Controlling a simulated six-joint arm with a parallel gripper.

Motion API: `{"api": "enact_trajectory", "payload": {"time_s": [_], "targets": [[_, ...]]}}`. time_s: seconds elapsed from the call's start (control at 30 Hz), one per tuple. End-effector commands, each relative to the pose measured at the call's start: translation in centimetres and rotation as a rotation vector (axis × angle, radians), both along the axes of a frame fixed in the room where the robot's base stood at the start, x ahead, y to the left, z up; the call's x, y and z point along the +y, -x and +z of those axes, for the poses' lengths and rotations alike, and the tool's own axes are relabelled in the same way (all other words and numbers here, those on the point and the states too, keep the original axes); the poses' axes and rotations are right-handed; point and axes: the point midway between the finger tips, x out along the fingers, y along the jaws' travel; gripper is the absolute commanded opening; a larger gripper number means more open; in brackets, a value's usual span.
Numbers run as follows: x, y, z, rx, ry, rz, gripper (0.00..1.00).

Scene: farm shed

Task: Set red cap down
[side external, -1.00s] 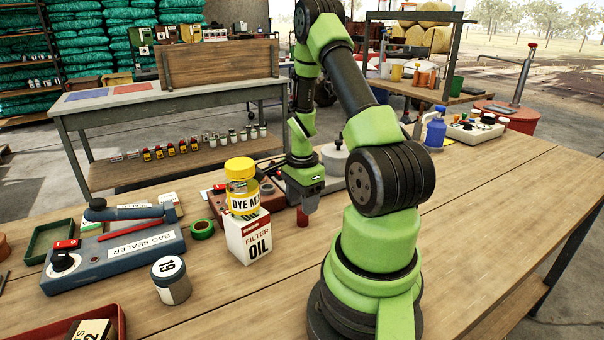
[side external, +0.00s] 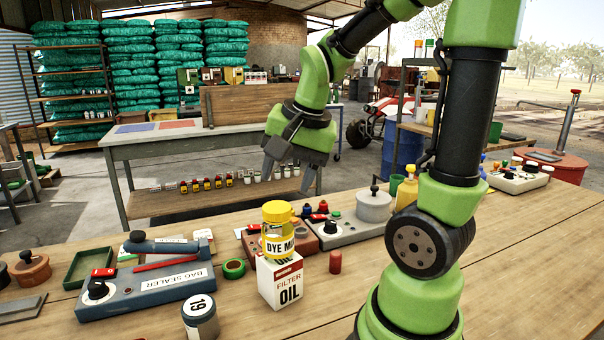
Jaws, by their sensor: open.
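The red cap (side external: 335,262) stands on the wooden bench, just right of the white oil filter box (side external: 281,281) and apart from it. A yellow-lidded dye jar (side external: 277,230) sits on top of that box. My gripper (side external: 291,178) is raised well above the bench, up and to the left of the cap. Its fingers are spread apart, with nothing visible between them.
A blue bag sealer (side external: 150,287) and a jar marked 19 (side external: 200,318) are at the left. A green tape roll (side external: 234,268) lies left of the box. Devices with knobs and a grey pot (side external: 374,205) stand behind the cap.

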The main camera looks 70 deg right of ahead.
Motion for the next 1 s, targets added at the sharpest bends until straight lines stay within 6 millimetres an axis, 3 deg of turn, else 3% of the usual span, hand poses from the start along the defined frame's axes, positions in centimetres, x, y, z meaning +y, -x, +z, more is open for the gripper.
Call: {"api": "enact_trajectory", "payload": {"time_s": [0.03,0.1,0.3,0.5,1.0], "targets": [[2.4,0.5,1.4,-0.054,0.035,0.147,0.54],[5.2,1.6,2.7,-0.118,0.078,0.338,0.54],[10.0,5.0,4.4,-0.266,0.172,0.736,0.54],[11.2,6.3,4.7,-0.318,0.206,0.869,0.54],[11.2,6.3,4.7,-0.319,0.208,0.871,0.54]]}}
